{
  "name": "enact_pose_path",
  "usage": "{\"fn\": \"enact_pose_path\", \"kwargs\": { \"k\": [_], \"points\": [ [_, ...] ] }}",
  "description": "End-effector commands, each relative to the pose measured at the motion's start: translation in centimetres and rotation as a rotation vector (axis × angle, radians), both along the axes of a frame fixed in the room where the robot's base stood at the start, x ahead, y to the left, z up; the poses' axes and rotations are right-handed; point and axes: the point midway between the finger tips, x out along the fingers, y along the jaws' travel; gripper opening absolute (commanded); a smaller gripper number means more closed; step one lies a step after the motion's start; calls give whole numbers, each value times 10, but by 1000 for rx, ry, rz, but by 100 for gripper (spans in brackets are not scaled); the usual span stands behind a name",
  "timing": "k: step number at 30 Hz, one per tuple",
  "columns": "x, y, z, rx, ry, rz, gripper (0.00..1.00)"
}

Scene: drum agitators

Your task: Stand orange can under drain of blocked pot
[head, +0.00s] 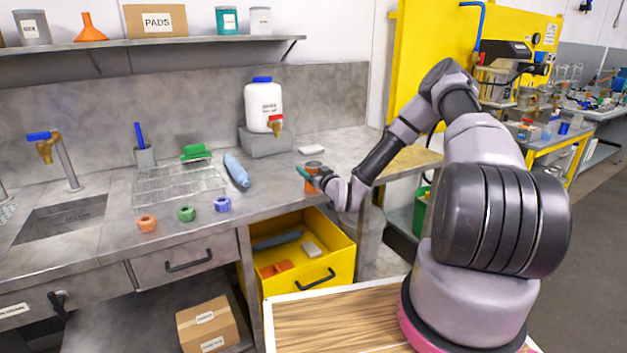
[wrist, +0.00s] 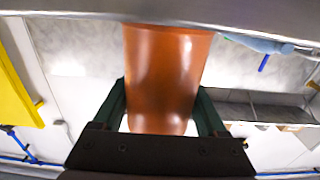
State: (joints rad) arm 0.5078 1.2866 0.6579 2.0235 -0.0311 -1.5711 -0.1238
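The orange can (head: 313,167) is at the front right part of the grey counter. My gripper (head: 308,174) is at the can, with its dark green fingers on either side. In the wrist view the can (wrist: 165,75) fills the space between the fingers (wrist: 162,112), which appear closed against its sides. I cannot tell whether the can's base touches the counter. A vessel (head: 496,85) sits under a dark motor head at the yellow frame in the right background. Its drain is not clear, and I cannot tell whether it is the blocked pot.
A white jug (head: 264,104) with a tap stands on a grey block (head: 265,141). An open yellow drawer (head: 342,262) juts out below the counter. Small coloured rings, a wire rack (head: 178,188) and a blue cloth (head: 237,171) lie leftward. A green bucket (head: 421,209) is right of the counter.

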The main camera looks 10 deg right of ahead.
Motion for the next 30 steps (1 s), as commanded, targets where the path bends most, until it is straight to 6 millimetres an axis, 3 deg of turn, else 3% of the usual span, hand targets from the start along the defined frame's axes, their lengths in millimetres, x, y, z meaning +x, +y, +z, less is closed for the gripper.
{"fn": "enact_pose_path", "kwargs": {
  "k": [1,3,11,25,30],
  "points": [
    [0,0,0,0,0,0,39],
    [0,0,0,0,0,0,12],
    [0,0,4,-1,-1,0,12],
    [0,-1,86,-1,-1,-2,12],
    [-16,-27,81,13,4,-74,12]
  ]
}}
